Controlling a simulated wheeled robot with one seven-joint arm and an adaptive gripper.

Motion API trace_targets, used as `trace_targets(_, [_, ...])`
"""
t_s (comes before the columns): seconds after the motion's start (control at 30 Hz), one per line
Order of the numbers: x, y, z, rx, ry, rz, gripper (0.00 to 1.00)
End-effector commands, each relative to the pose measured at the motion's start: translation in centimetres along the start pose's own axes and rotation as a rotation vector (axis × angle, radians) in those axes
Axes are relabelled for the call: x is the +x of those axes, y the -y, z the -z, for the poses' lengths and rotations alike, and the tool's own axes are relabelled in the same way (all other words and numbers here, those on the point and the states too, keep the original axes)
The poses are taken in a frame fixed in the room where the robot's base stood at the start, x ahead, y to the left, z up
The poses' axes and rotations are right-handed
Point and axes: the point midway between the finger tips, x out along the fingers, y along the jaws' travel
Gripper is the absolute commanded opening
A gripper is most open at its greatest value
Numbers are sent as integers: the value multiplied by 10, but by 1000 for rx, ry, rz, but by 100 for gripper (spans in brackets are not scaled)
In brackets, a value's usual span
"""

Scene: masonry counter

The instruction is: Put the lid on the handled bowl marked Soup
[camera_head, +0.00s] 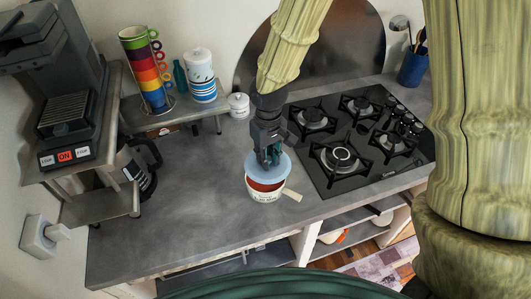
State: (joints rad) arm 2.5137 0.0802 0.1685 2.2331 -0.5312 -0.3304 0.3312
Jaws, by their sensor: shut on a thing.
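The handled bowl (262,196) is white with marks on its front too small to read. It stands on the counter left of the hob, and its pale handle (292,194) points right. Red shows inside along its near side. The light blue lid (281,170) is over the bowl, covering its far part in the picture. I cannot tell whether the lid touches the rim. My gripper (270,160) points down from above and is shut on the lid near its middle. The lid's grip is hidden by the fingers.
The black gas hob (352,177) is close on the right. A small shelf (180,115) with stacked colourful cups (150,75) and canisters stands at the back left. A white lidded pot (238,106) is behind. A coffee machine (70,110) is at left. The counter's front left (170,215) is clear.

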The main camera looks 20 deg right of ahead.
Motion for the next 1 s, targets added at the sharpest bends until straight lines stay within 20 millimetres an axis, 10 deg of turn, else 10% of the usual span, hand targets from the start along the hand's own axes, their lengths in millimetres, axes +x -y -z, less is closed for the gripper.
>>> trace_targets(1.0, [53, 0, 8, -2, 8, 3, 0])
